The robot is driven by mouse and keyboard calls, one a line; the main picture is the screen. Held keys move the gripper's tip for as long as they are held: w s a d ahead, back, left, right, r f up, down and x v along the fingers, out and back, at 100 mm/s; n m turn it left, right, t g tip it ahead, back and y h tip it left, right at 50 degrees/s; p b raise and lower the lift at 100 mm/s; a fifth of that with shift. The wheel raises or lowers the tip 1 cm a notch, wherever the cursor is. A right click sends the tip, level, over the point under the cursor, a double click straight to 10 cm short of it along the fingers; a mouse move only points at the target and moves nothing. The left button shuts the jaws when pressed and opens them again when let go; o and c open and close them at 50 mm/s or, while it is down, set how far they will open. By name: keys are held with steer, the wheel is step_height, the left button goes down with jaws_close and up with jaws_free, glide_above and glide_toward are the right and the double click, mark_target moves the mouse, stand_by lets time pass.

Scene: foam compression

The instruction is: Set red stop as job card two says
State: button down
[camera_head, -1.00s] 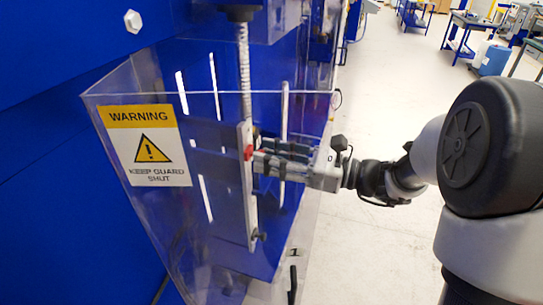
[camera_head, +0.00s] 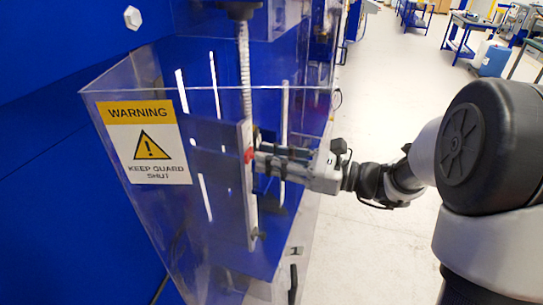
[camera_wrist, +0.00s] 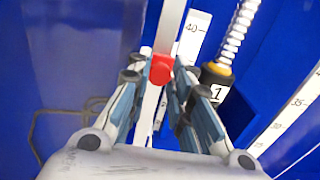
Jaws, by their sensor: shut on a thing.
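The red stop (camera_head: 249,155) is a small red block on an upright pale rail (camera_head: 250,205) inside the clear guard. In the wrist view the red stop (camera_wrist: 161,69) sits between my fingertips, in front of the rail. My gripper (camera_head: 262,160) reaches in from the right and is shut on the red stop. Its two fingers also show in the wrist view (camera_wrist: 160,82), one on each side of the stop. No job card can be made out. The scale behind the stop is partly hidden; a 40 mark (camera_wrist: 192,28) shows above it.
A clear guard (camera_head: 110,92) with a warning sign (camera_head: 148,143) surrounds the rail on the left and front. A spring-wound rod (camera_head: 244,70) stands behind the rail.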

step_height(320, 180, down, 3)
steer(key=shift+b, duration=0.35)
steer(key=c, duration=1.4)
jaws_free()
steer(key=shift+c, duration=0.2)
steer(key=v, duration=1.2)
